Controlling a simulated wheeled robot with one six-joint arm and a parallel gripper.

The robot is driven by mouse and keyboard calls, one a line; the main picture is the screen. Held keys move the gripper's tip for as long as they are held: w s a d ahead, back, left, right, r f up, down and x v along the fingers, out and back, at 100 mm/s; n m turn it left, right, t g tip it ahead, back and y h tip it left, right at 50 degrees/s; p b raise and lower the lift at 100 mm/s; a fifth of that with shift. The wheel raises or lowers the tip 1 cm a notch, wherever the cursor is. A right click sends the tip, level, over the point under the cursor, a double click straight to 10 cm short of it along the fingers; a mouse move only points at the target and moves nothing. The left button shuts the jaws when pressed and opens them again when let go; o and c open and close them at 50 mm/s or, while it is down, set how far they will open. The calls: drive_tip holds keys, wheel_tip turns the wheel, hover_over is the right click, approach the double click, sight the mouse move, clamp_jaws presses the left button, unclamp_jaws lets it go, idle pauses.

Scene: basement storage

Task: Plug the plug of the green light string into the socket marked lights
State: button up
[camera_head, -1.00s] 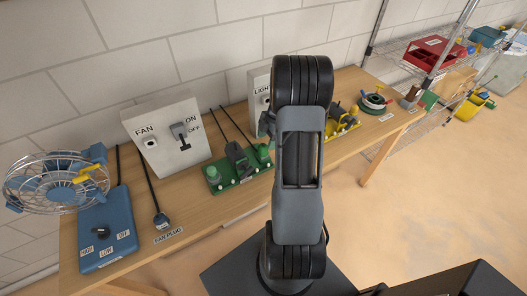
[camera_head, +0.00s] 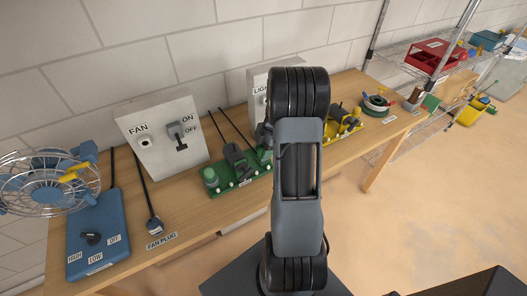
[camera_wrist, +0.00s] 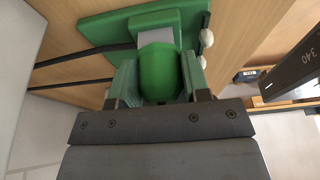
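The green light string sits on a green board (camera_head: 245,178) on the bench, with white bulbs along its front edge. In the wrist view the board (camera_wrist: 100,22) lies beyond a rounded green body (camera_wrist: 160,72), perhaps the plug. My gripper (camera_wrist: 161,78) has one finger on each side of this body. The fingers look close against it, but whether they grip it is not clear. The lights box (camera_head: 259,88) stands at the back of the bench.
The fan box (camera_head: 165,140), blue fan controller (camera_head: 98,232) and wire fan (camera_head: 45,183) stand on the left. A yellow board (camera_head: 345,128) is right of my arm. Black cables (camera_wrist: 85,55) run beside the green board.

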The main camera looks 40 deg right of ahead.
drive_tip(key=c, duration=0.5)
drive_tip(key=shift+c, duration=0.2)
drive_tip(key=shift+r, duration=0.75)
drive_tip(key=shift+r+p, duration=0.85)
drive_tip(key=shift+r, duration=0.4)
